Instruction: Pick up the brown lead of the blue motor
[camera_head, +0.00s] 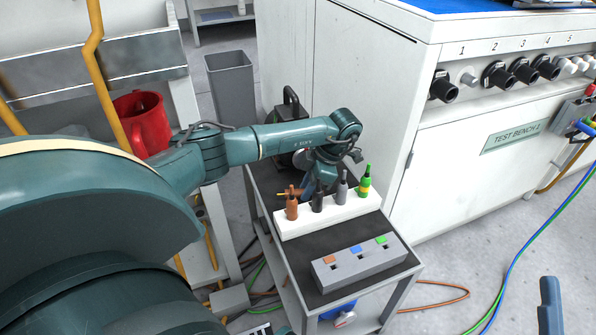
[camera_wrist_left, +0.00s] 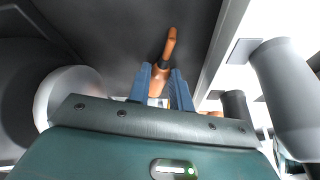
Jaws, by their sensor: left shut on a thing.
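My left gripper (camera_head: 312,186) reaches over the cart from behind the white holder block. Its two blue fingers are shut on a brown lead (camera_wrist_left: 161,78), whose bent end sticks out beyond the fingertips in the left wrist view. In the head view the held brown lead (camera_head: 287,193) lies roughly level, just above the holder's left end. Another brown plug (camera_head: 292,209) stands upright in the holder, close to it. A blue part (camera_head: 549,300) at the lower right looks like a finger of my right gripper.
The white holder (camera_head: 328,217) also bears black, grey and green-yellow plugs. A grey box (camera_head: 357,266) with coloured marks stands in front on the cart's dark top. A red mug (camera_head: 143,122) is at left; the test bench (camera_head: 500,150) is at right.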

